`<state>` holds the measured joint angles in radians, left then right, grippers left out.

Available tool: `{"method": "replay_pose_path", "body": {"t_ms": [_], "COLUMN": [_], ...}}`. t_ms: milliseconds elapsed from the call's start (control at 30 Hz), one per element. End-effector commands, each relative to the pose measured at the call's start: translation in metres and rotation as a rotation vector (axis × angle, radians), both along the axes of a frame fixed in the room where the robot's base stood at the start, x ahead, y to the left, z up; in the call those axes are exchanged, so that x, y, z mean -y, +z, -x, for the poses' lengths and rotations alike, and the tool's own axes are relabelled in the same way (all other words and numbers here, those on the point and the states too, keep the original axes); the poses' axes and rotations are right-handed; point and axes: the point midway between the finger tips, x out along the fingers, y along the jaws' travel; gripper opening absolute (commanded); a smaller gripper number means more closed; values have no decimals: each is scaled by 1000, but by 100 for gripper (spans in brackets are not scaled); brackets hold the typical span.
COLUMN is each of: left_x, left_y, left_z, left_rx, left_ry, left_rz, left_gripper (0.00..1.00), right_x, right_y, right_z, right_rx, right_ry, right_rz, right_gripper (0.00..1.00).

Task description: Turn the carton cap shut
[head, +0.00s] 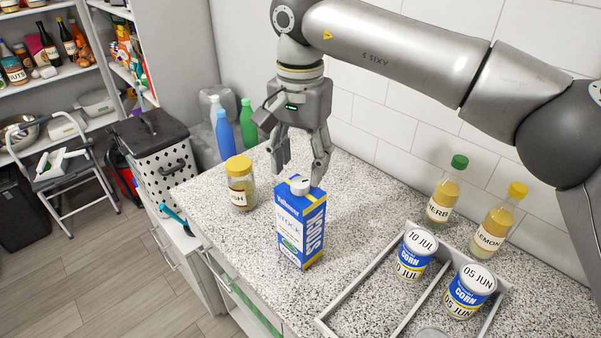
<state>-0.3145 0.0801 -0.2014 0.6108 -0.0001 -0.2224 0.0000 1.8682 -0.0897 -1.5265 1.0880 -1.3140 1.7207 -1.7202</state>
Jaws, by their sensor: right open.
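A blue and white stock carton (300,231) stands upright on the speckled counter in the head view. Its white cap (299,187) is on the slanted top. My right gripper (298,172) points down over the carton, with its fingers open. One finger is left of the cap and the other is right of it, close to the carton's top edge. I cannot tell whether either finger touches the cap or the carton. Whether the cap is loose or tight cannot be seen. My left gripper is not in view.
A yellow-lidded jar (241,187) stands left of the carton. A divided tray (374,290) to the right holds corn cans (416,255). Two bottles (443,200) stand by the wall. Blue and green bottles (225,134) are behind. The counter in front of the jar is clear.

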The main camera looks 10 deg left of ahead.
Motion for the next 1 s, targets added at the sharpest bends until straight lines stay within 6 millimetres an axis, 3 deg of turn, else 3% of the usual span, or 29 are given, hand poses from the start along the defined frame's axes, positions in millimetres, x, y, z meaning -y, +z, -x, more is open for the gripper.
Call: {"method": "replay_pose_path", "body": {"t_ms": [267,600,900,1000], "left_x": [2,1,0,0], "left_y": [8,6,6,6], "left_z": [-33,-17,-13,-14], "left_rx": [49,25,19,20], "left_ry": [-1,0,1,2], "left_rz": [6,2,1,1], "left_gripper": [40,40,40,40], "right_x": [0,0,0,0], "right_y": [-32,-37,-36,-36], "right_z": [1,0,0,1], "right_rx": [-1,0,0,0], "right_ry": [1,1,1,1], "right_rz": [0,0,-1,-1], "right_gripper": [51,51,13,4]}}
